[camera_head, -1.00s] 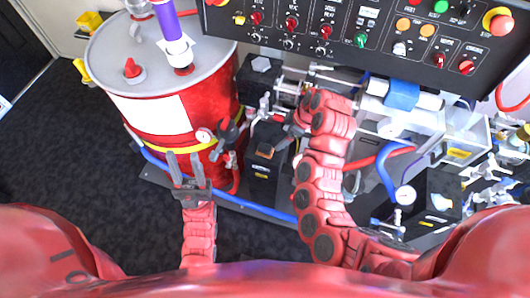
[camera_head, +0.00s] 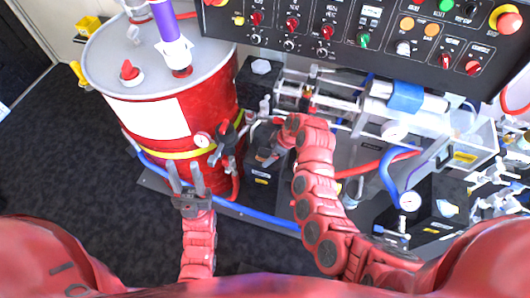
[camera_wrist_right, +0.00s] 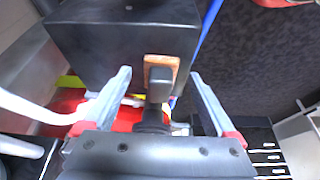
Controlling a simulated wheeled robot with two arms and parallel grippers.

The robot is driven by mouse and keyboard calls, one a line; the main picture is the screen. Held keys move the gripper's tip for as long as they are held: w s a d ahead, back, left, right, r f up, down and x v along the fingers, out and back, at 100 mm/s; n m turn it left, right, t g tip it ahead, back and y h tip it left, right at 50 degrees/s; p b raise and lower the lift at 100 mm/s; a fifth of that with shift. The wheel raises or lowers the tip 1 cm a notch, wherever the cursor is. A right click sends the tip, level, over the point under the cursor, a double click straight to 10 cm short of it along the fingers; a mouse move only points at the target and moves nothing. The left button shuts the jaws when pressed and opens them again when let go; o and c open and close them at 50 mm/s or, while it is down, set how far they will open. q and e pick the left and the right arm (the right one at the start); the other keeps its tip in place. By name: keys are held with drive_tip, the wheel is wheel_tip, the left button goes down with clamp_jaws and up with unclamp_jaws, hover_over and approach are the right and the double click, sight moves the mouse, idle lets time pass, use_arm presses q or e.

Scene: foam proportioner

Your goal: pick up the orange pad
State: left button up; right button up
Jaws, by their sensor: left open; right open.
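The orange pad (camera_wrist_right: 149,62) shows in the right wrist view as an orange-brown square on the face of a black box (camera_wrist_right: 115,35). A dark upright piece stands in front of it and hides its middle; I cannot tell what that piece belongs to. My right gripper (camera_wrist_right: 160,85) is open, its two fingers spread to either side of the pad, with nothing held. In the head view the right gripper (camera_head: 268,148) is over the black box, and the pad is not clearly visible. My left gripper (camera_head: 184,180) is open and empty in front of the red drum.
The red drum (camera_head: 205,115) stands to the left, with a blue hose (camera_head: 240,209) along its base. A control panel (camera_head: 330,38) overhangs the back. Dark floor (camera_head: 60,150) is open at left.

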drive_tip(key=shift+a+f, duration=0.2)
drive_tip(key=shift+f, duration=0.35)
drive_tip(key=shift+c, duration=0.2)
drive_tip(key=c, duration=1.4)
